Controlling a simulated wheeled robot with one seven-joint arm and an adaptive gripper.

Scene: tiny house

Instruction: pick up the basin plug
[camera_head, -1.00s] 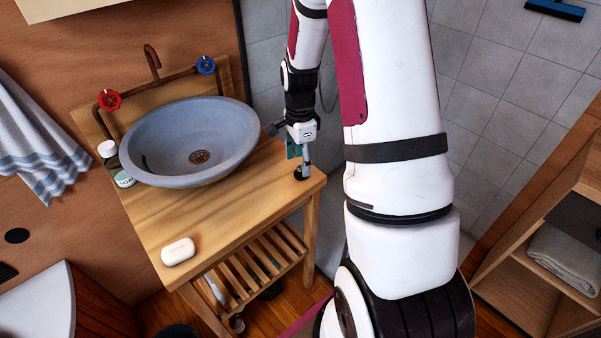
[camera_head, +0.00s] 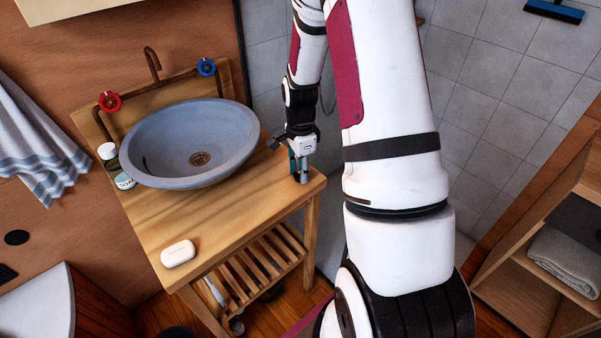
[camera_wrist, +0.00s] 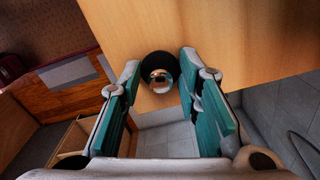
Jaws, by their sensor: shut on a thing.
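The basin plug (camera_wrist: 160,76) shows in the wrist view as a round black piece with a shiny metal middle. It is between the tips of my gripper (camera_wrist: 159,66), whose teal-padded fingers stand on both sides of it. In the head view my gripper (camera_head: 299,172) points down at the right corner of the wooden washstand top (camera_head: 215,215). The plug is mostly hidden there by the fingers. My gripper is shut on the plug, at the level of the top or very near it; I cannot tell if the plug still touches the wood.
A grey stone basin (camera_head: 190,150) sits left of my gripper, with red (camera_head: 109,101) and blue (camera_head: 206,67) tap handles behind it. A white soap bar (camera_head: 178,253) lies at the front, and a small bottle (camera_head: 122,180) stands left. A wooden shelf (camera_head: 520,270) is at right.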

